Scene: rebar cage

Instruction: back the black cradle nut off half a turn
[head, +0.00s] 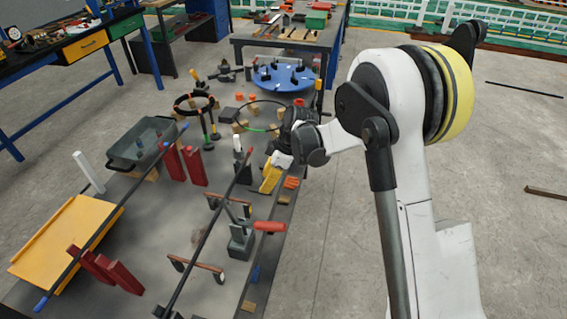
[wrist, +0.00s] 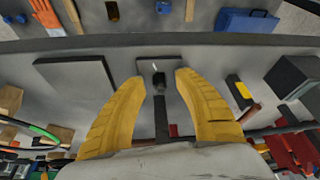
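My gripper (wrist: 160,77) has two yellow fingers, spread apart with a gap between the tips. It also shows in the head view as a yellow shape (head: 271,177) low over the right side of the bench. In the wrist view a small black part (wrist: 158,84), possibly the black cradle nut, shows between the fingertips, in front of a light grey plate. A dark bar (wrist: 161,118) runs from it toward the palm. I see no clear contact between fingers and black part. In the head view I cannot pick out the nut; my arm and gripper cover that area.
The grey bench (head: 180,235) carries a long dark bar (head: 205,238), red blocks (head: 194,166), a yellow tray (head: 65,240), a green bin (head: 147,143) and a black ring cage (head: 194,104). Floor to the right is mostly clear.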

